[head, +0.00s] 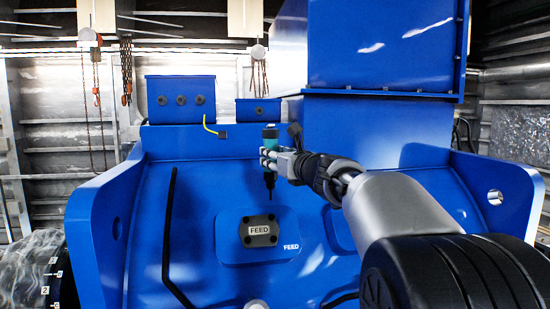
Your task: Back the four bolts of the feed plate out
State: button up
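The feed plate (259,231) is a dark grey cover marked FEED, set on a raised blue pad (229,253) in the middle of the blue motor housing. Small round bolt heads show at its corners, too small to tell how far they stand out. My gripper (269,158) is shut on a teal and black power driver (270,133). The driver is upright, its thin dark bit (270,195) pointing down. The tip of the bit appears just above the plate's upper right; whether it touches anything cannot be told.
A big blue box (386,50) rises at the back right. Smaller blue terminal boxes (180,99) stand at the back left, with a loose yellow cable (207,127) below. Black cable (168,230) runs down the housing left of the plate. Blue side walls (108,225) flank the housing. Chain hoists (258,52) hang behind.

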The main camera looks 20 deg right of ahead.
jog(key=shift+r, duration=0.15)
grip_shut()
jog(key=s+f+b, duration=0.2)
jog(key=f, duration=0.1)
jog(key=s+a+f+b, duration=0.1)
jog(key=s+f+b, duration=0.1)
jog(key=shift+d, duration=0.1)
jog(key=shift+w, duration=0.1)
